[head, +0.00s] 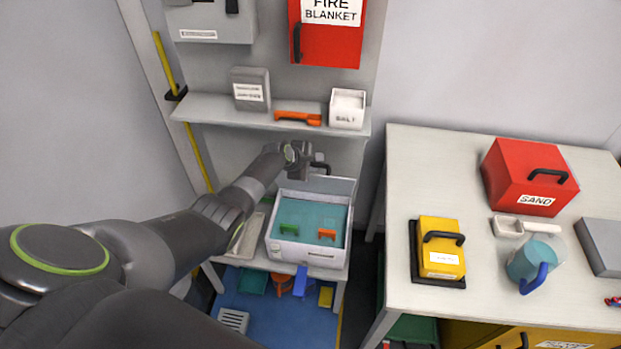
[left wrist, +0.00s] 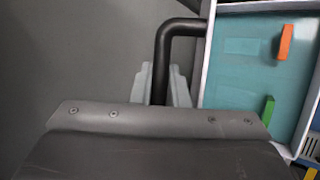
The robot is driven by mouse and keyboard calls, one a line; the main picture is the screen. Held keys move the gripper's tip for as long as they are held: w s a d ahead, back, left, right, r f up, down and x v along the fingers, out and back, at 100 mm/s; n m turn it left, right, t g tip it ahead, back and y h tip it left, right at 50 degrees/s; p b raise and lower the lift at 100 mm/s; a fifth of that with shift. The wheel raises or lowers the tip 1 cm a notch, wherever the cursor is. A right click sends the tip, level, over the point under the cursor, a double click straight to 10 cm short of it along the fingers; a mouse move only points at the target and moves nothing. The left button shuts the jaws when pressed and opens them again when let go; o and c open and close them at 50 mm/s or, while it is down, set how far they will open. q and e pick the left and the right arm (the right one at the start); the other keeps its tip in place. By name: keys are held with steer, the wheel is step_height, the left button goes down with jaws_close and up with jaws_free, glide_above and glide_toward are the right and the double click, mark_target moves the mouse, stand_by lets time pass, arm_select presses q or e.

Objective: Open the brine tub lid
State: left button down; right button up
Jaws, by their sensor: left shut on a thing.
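The white brine tub (head: 308,257) stands on a low shelf. Its top is uncovered, showing teal liquid with a green-handled and an orange-handled thing in it. The grey lid (head: 335,185) stands raised at the tub's back edge, with a black handle (head: 321,167) on it. My left gripper (head: 308,165) is at the handle, above the tub's back edge. In the left wrist view, its fingers are shut on the black handle (left wrist: 163,60), and the tub's wall (left wrist: 211,45) is at the right. My arm hides part of the lid. My right gripper is not in view.
A shelf (head: 225,112) above holds a grey box, an orange handset (head: 297,118) and a white salt box (head: 347,109). A table (head: 400,200) at the right carries a red sand box (head: 525,175), a yellow device (head: 440,262) and a jug (head: 530,262). Blue floor with bins lies below.

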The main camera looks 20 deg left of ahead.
arm_select(q)
steer(key=shift+w+a+r+b, duration=0.1)
steer(key=shift+w+a+b, duration=0.1)
steer(key=shift+w, duration=0.4)
steer(key=shift+w+a+r+b, duration=0.1)
steer(key=shift+w+a, duration=0.05)
steer(key=shift+w, duration=0.45)
steer(key=c, duration=1.7)
jaws_free()
